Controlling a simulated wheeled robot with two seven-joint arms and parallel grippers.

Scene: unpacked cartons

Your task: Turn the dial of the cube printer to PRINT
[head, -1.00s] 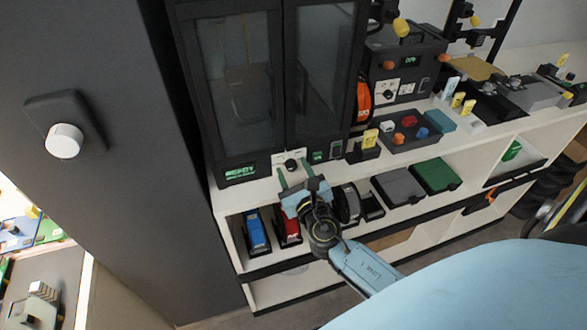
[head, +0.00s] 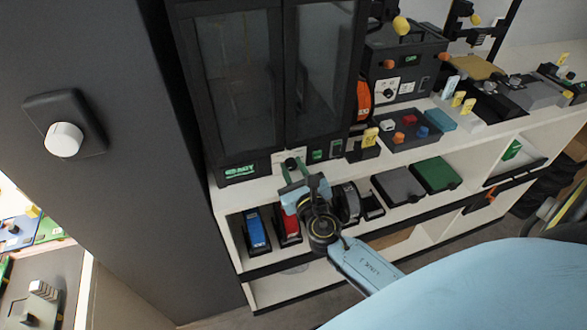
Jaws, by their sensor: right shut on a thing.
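The cube printer (head: 234,80) is a tall black cabinet with two glass doors at the back. A green lit display (head: 240,171) sits low on its front. Its black dial (head: 291,163) sits on a small pale plate to the right of the display. My right gripper (head: 293,170) reaches up to the plate with its green fingers shut on the dial. The fingers partly hide the dial and the plate's markings, so I cannot read where the dial points. My left gripper is not in view.
An orange spool (head: 363,98) stands beside the cabinet. A grey tray (head: 398,144) with colored pieces is on the counter to the right. Blue and red devices (head: 257,230) sit on the shelf below my gripper. A white wall knob (head: 64,139) is at left.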

